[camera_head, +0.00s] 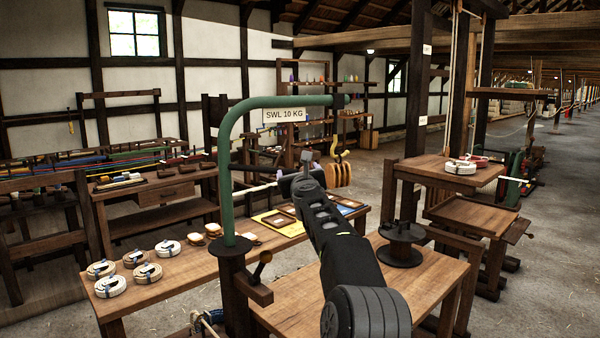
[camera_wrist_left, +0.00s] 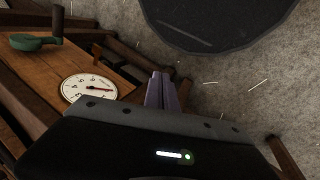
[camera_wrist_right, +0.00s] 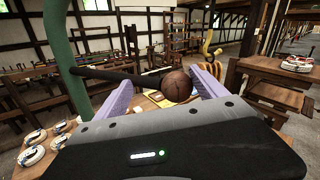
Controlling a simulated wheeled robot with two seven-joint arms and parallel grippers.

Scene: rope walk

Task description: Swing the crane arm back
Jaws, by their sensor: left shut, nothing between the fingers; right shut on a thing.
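The green crane arm (camera_head: 229,150) rises from a dark wooden post and bends over to the right, with an "SWL 10 KG" sign (camera_head: 284,115) on it. A yellow hook and pulley block (camera_head: 339,174) hangs near its right end. In the right wrist view, a dark bar (camera_wrist_right: 105,73) runs from the green pipe to a round brown knob (camera_wrist_right: 177,87). My right gripper (camera_head: 306,168) is shut on this knob, its lilac fingers on either side. My left gripper (camera_wrist_left: 161,80) is shut and empty, seen only in the left wrist view, above the floor beside a wooden table.
The bench (camera_head: 185,275) beneath the crane bears several rope coils (camera_head: 146,273) at its left. A dark spool (camera_head: 400,243) stands on the bench at the right. A wooden stand (camera_head: 452,174) is farther right. A round dial (camera_wrist_left: 88,87) is in the left wrist view.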

